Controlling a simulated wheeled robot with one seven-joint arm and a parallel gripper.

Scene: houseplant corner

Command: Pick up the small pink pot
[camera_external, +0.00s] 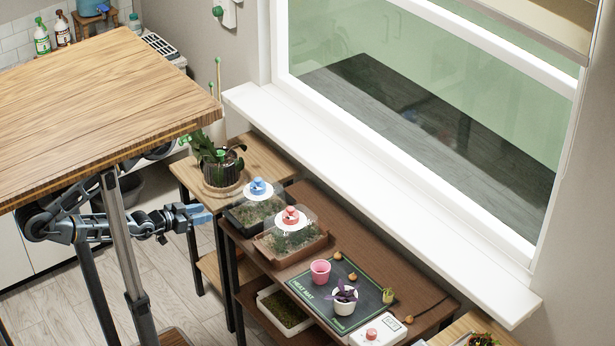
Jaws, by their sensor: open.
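The small pink pot (320,271) stands upright on a dark green heat mat (325,306) on the brown shelf table. It looks empty, with a wide open rim. A white pot (345,302) with a purple-leaved plant stands close beside it, a little lower and to the right. My gripper (203,214) is open and empty, to the left of the brown table. It is well apart from the pink pot, with the two covered trays between them. The fingers are small in this view.
A blue-knobbed tray (258,188) and a red-knobbed tray (291,218) have clear domes. Small orange-brown objects lie near the mat (353,276). A white control box (378,332) stands in front. A large wooden tabletop (100,100) overhangs my arm. The white window sill (380,200) runs behind.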

